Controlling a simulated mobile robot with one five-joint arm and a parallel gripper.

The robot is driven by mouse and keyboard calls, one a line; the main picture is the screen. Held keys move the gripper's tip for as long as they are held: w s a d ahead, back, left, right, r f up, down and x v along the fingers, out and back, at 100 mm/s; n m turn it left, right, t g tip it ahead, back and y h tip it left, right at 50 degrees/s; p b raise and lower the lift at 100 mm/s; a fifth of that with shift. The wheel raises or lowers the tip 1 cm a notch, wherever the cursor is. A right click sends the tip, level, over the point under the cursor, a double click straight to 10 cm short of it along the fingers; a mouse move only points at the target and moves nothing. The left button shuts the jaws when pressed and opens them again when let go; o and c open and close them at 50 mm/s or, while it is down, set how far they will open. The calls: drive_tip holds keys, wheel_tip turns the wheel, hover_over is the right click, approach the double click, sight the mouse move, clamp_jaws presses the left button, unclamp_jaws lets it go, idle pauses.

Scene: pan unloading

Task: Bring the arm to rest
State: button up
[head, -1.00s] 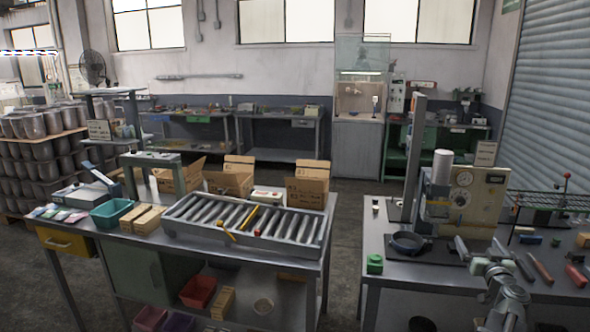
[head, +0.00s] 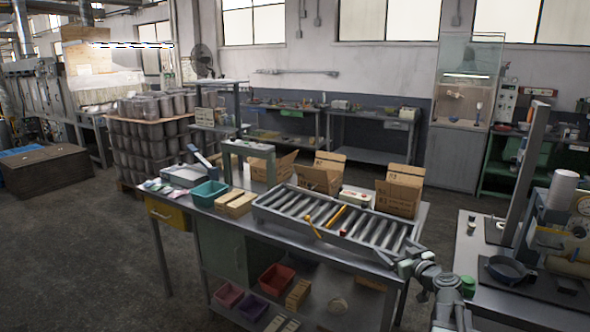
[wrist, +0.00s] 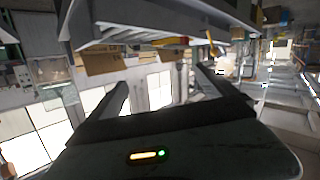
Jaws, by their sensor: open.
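My gripper (wrist: 163,88) is open and empty in the wrist view, with its two dark fingers apart and nothing between them. In the head view my arm rises at the lower right, with the gripper end (head: 408,263) by the right end of the roller tray (head: 262,208). I cannot tell whether it touches the tray. A dark round pan (head: 508,270) sits on the right bench by the press (head: 545,225), apart from my gripper.
The left bench (head: 225,220) holds a teal bin (head: 209,194) and cardboard boxes (head: 399,190). A green jar (head: 467,284) stands on the right bench (head: 470,245). A narrow gap separates the benches. Open floor (head: 75,260) lies at the left.

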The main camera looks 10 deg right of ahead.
drive_tip(key=a+f+n+g+y, duration=0.3)
drive_tip(key=a+f, duration=0.1)
drive_tip(key=a, duration=1.2)
drive_tip(key=s+a+f+n+g, duration=0.1)
drive_tip(key=s+a+f+g, duration=0.15)
drive_tip(key=a, duration=0.25)
drive_tip(key=s+a+f+g+y, duration=0.1)
drive_tip(key=s+a+f+g, duration=0.15)
drive_tip(key=a, duration=0.25)
drive_tip(key=s+a+f+n+g, duration=0.1)
drive_tip(key=s+a+f, duration=0.1)
drive_tip(key=a+f, duration=0.25)
drive_tip(key=s+d+f+m+g+h, duration=0.3)
drive_tip(key=s+m, duration=0.1)
drive_tip(key=s, duration=0.2)
drive_tip(key=s+d+f+m+g+h, duration=0.3)
drive_tip(key=s+d+m, duration=0.1)
drive_tip(key=s, duration=0.3)
drive_tip(key=shift+g, duration=0.3)
